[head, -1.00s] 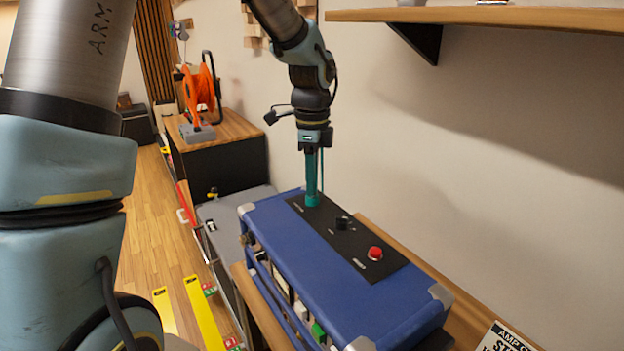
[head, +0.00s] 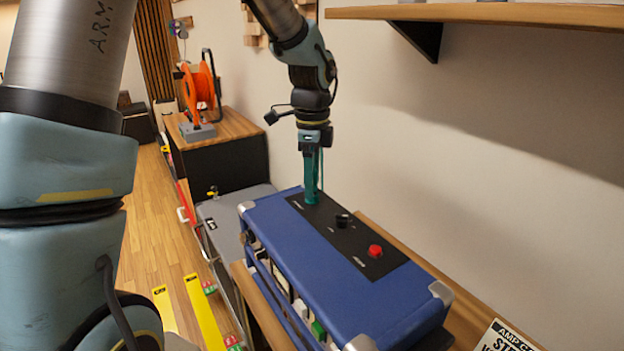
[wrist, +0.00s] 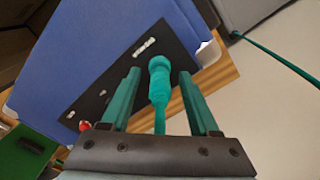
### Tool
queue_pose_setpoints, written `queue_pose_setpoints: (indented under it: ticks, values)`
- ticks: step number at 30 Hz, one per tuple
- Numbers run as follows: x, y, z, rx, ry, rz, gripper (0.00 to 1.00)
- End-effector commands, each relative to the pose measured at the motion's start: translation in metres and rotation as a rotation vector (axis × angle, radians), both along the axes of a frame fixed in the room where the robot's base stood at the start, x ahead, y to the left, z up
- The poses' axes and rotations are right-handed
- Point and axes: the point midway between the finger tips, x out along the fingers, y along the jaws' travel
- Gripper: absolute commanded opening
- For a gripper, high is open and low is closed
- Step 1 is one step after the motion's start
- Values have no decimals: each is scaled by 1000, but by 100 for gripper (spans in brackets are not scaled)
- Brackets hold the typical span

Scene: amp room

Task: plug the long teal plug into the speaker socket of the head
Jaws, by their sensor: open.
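The blue amp head (head: 325,270) stands on a wooden surface, with a black panel (head: 325,222) on its top. The long teal plug (wrist: 159,80) stands at the far end of the panel, by a white label, and its teal cable runs back toward my wrist. Its tip is hidden, so the socket under it cannot be seen. My gripper (head: 312,185) is right above the panel's far end. In the wrist view my gripper (wrist: 160,95) is open, its two teal fingers on either side of the plug with gaps between.
A wall shelf (head: 480,15) overhangs at upper right. An orange cable reel (head: 198,95) stands on a cabinet behind. A printed sign (head: 500,338) is at lower right.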

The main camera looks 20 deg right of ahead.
Motion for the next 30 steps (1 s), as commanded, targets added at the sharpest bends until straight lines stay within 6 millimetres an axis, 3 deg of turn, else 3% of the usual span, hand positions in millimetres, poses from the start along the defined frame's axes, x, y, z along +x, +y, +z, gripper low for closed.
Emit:
queue_pose_setpoints:
  ticks: [7, 21, 30]
  values:
    - [1, -1, 12, -2, -3, 1, 62]
    - [1, 0, 95, -3, -2, 0, 62]
    - [1, 2, 107, -1, -1, 12, 62]
